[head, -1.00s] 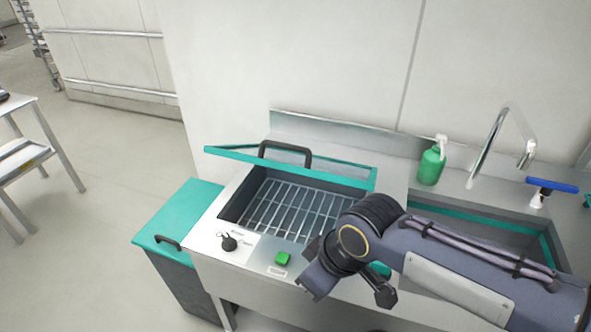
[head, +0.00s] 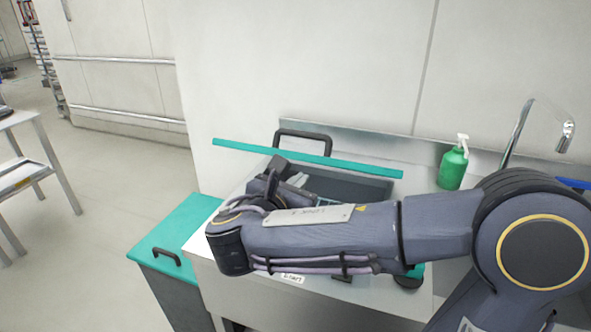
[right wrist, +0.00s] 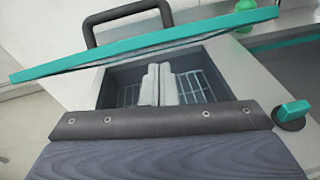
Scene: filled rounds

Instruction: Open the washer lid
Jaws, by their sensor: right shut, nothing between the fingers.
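The washer lid (head: 330,161) is a panel with a teal edge and a dark handle (head: 303,134). It stands partly raised, seen nearly edge-on, above the washer's open basin (head: 358,187). In the right wrist view the lid's teal edge (right wrist: 150,47) crosses above the basin, with the handle (right wrist: 125,14) behind it. My right gripper (head: 298,180) is over the basin, below and in front of the lid edge. Its pale fingers (right wrist: 158,68) are together and empty. I cannot tell whether they touch the lid. My right arm hides much of the washer front. My left gripper is not in view.
A green pump bottle (head: 454,165) and a tap (head: 520,130) stand to the right by the sink. A teal-topped cabinet (head: 180,232) adjoins the washer's left side. A wall rises close behind.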

